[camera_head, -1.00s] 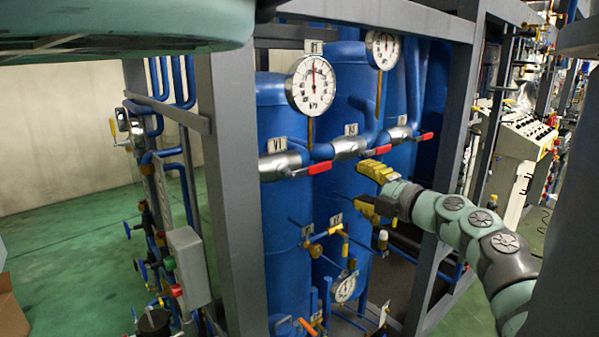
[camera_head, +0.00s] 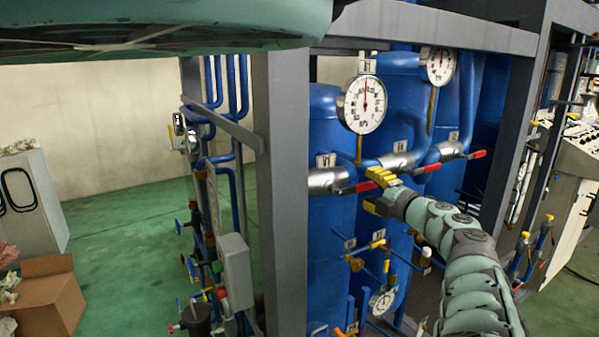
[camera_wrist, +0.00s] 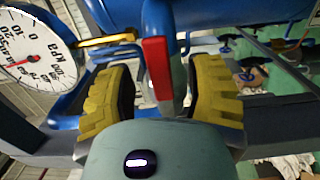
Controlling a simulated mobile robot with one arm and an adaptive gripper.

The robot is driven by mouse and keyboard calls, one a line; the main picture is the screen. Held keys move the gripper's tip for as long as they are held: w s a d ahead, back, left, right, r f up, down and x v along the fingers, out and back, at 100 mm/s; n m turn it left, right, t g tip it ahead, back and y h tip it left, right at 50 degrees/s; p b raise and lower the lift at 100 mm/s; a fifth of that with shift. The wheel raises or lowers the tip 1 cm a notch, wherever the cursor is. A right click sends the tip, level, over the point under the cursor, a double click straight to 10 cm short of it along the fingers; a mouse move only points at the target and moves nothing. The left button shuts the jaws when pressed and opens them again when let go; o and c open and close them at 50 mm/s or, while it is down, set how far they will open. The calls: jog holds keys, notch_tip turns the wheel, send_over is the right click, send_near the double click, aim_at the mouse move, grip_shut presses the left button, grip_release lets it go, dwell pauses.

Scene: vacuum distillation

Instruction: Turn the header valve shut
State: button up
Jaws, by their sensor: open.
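The header valves are silver bodies with red lever handles, in a row on the blue columns. The tag V1 (camera_head: 325,160) marks the nearest, whose red handle (camera_head: 356,188) points right, roughly along the pipe. My gripper (camera_head: 376,192) comes from the right, its yellow fingers at the free end of this handle. In the wrist view, a red handle (camera_wrist: 157,68) lies between the open, spread yellow fingers (camera_wrist: 160,100), with gaps on both sides. The handle's end by the fingers is partly hidden in the head view.
A gauge (camera_head: 362,104) stands above the V1 handle and shows at the wrist view's left (camera_wrist: 32,50). A grey upright post (camera_head: 280,190) is left of the column. Two more red handles (camera_head: 432,168) (camera_head: 477,154) lie to the right. Small yellow-handled valves (camera_head: 378,245) sit below.

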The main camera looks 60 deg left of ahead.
jog(key=shift+a, duration=0.85)
jog(key=shift+o, duration=0.4)
grip_shut()
